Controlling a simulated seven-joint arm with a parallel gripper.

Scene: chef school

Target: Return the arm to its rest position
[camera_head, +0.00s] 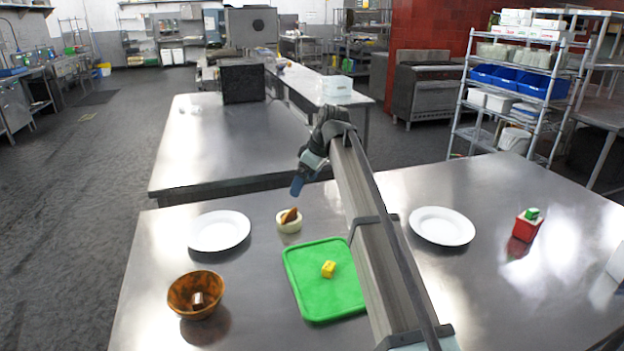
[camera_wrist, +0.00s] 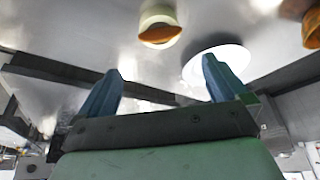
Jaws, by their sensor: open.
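My gripper (camera_head: 298,184) is in the air above the far edge of the near steel table, with its fingers pointing down. My arm reaches up from the lower right of the head view to it. In the wrist view the two blue fingers of my gripper (camera_wrist: 160,88) stand wide apart with nothing between them. A small cream bowl (camera_head: 289,226) with a brown piece in it stands on the table below and just left of the gripper. It also shows in the wrist view (camera_wrist: 157,14), beyond the fingers and apart from them.
A second table (camera_head: 205,150) stands behind.

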